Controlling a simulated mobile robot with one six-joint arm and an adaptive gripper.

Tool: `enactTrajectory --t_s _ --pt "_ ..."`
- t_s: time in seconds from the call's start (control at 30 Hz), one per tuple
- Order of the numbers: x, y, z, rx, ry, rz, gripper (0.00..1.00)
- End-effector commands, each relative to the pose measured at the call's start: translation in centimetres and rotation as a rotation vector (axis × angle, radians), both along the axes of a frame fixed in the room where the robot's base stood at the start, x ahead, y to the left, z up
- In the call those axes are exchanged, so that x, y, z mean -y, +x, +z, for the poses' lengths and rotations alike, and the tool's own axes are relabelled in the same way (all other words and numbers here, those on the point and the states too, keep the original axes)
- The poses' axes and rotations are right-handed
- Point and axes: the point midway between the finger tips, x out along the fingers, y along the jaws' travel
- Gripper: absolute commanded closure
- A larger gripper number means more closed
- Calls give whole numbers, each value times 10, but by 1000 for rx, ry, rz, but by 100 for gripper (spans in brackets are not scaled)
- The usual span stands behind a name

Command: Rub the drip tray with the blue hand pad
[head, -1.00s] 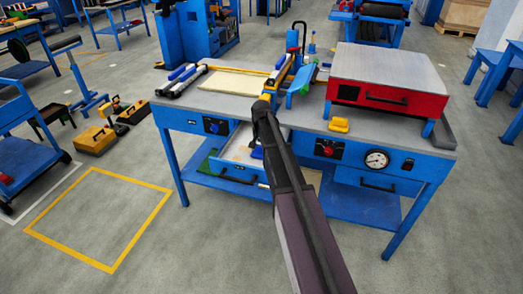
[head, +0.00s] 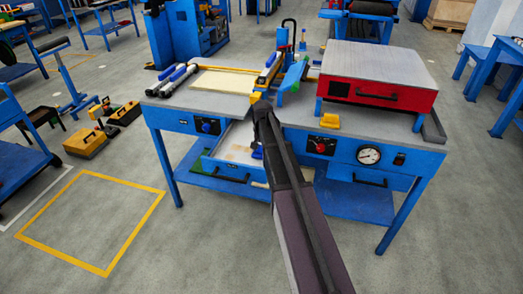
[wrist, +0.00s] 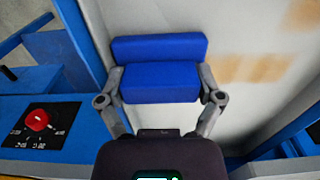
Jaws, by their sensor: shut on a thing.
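The drip tray (head: 236,137) is a pale, open drawer pulled out under the bench top. In the wrist view the tray (wrist: 250,110) fills the middle and right, with tan stains (wrist: 252,68) on its surface to the right of the pad. My gripper (wrist: 162,83) is shut on the blue hand pad (wrist: 158,47), one finger at each end of its grip block. In the head view, only a small blue part of the pad (head: 257,153) shows over the tray; my arm hides most of the gripper. I cannot tell whether pad and tray touch.
The bench top (head: 215,107) lies above the tray's rear. A red unit (head: 380,95), a yellow block (head: 330,121) and rollers (head: 172,80) stand on it. A red knob (wrist: 37,120) is on the panel beside the tray.

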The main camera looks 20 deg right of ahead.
Motion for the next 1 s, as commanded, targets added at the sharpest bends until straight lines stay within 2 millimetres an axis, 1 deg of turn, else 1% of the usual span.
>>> enactTrajectory --t_s 0.17,0.27,1.0 --pt "1 -1 0 -2 -2 -1 53" --pt "1 -1 3 -1 -2 -1 53" --pt "0 0 55 -1 -1 0 54"
